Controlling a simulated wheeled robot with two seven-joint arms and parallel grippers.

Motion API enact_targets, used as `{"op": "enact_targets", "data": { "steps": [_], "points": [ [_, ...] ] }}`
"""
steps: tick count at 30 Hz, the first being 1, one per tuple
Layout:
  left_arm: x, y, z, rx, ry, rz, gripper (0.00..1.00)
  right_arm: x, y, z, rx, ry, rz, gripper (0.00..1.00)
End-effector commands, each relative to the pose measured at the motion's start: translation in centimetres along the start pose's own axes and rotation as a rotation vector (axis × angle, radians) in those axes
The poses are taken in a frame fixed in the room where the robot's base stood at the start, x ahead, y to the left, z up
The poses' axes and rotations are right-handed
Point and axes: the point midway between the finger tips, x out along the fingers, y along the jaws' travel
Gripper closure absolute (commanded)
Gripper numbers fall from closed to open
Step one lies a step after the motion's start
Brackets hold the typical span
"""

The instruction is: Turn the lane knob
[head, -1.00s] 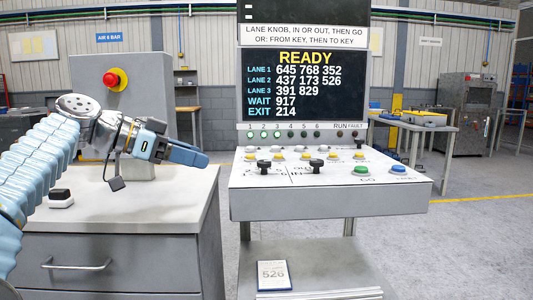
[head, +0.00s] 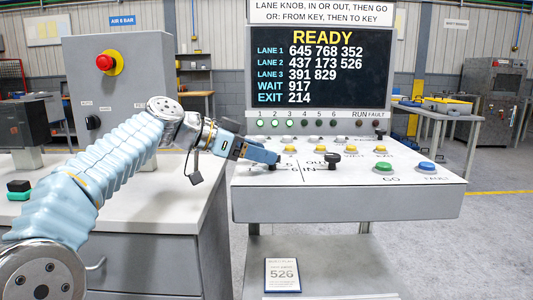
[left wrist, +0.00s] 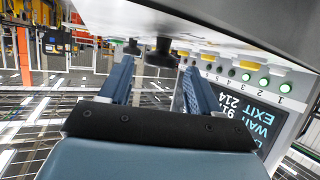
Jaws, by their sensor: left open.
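The lane knob (head: 271,165) is a black knob at the left of the sloped white console top (head: 345,207), largely covered by my fingers. A second black knob (head: 333,160) stands to its right, by the OUT and IN marks. My left gripper (head: 262,155) reaches in from the left, right at the lane knob. In the left wrist view, which looks upside down, my left gripper (left wrist: 158,68) is open, with the nearer black knob (left wrist: 160,56) in the gap at its fingertips. Contact cannot be told. My right gripper is not in view.
The screen (head: 320,65) above the console reads READY. Several yellow buttons, a green GO button (head: 383,167) and a blue button (head: 427,168) sit on the console. A grey cabinet with a red emergency button (head: 104,62) stands at left.

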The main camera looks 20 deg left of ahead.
Motion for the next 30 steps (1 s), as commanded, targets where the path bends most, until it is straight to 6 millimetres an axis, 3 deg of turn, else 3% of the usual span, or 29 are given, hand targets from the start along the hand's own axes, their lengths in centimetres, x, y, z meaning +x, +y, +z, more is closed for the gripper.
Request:
{"op": "enact_targets", "data": {
  "steps": [6, 15, 25, 30],
  "points": [
    [2.1, 0.0, -0.1, 0.000, 0.000, -0.001, 0.37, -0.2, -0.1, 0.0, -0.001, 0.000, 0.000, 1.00],
    [2.3, -0.1, 0.0, 0.000, 0.000, -0.002, 0.37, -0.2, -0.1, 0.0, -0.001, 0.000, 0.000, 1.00],
    [2.3, -0.1, 0.0, 0.000, 0.001, -0.002, 0.88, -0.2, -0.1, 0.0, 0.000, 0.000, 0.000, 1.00],
    [2.2, 0.0, 0.0, -0.002, 0.000, -0.007, 0.90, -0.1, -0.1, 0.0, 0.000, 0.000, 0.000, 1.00]
  ]
}}
